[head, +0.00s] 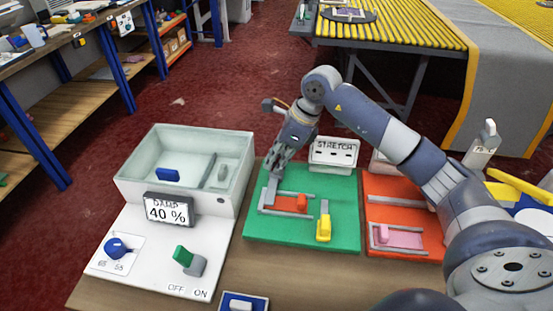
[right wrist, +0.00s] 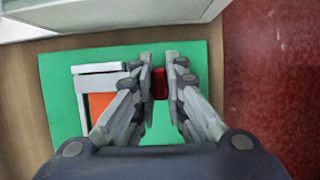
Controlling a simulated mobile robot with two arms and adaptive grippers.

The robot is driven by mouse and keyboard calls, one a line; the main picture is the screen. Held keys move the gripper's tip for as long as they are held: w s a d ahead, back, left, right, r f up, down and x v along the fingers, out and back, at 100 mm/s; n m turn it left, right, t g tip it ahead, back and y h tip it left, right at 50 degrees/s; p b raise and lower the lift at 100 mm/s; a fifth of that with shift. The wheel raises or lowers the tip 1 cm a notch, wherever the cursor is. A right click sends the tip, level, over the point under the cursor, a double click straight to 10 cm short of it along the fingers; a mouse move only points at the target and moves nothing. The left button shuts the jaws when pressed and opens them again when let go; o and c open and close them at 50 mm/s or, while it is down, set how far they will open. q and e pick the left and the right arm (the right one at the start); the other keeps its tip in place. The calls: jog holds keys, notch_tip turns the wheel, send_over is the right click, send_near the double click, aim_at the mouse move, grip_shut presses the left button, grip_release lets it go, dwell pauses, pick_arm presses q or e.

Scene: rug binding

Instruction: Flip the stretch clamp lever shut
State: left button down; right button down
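The green board (head: 252,226) carries a grey frame with a reddish-orange panel (head: 285,203); it also shows in the right wrist view (right wrist: 60,110). An orange-red block (head: 301,203) sits at the frame's right end. A yellow lever (head: 323,228) stands at the front right. The STRETCH sign (head: 335,152) is behind the board. My right gripper (head: 277,165) points down over the board's far left part. In the right wrist view its fingers are close on both sides of a red lever handle (right wrist: 160,85), with no clear gap. The gripper hides this handle in the head view. My left gripper is not in view.
Left of the board is a white unit with a basin (head: 150,185), a DAMP 40 % display (head: 168,209), a blue knob (head: 117,248) and a green switch (head: 182,256). A red board (head: 400,190) with a pink piece lies to the right, partly behind my right arm.

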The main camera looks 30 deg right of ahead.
jog(key=shift+w, duration=0.1)
jog(key=shift+w+d+g+y, duration=0.3)
jog(key=shift+g+y, duration=0.2)
jog(key=shift+g, duration=0.2)
jog(key=shift+w+d+f+m+g+y, duration=0.1)
jog(key=shift+w+d+m+g+y, duration=0.15)
jog(key=shift+g+y, duration=0.3)
jog(key=shift+w+d+f+m+g+y, duration=0.1)
jog(key=shift+w+m+g+y, duration=0.2)
jog(key=shift+g+y, duration=0.25)
jog(key=c, duration=1.6)
grip_release()
jog(key=shift+c, duration=0.2)
jog(key=v, duration=1.2)
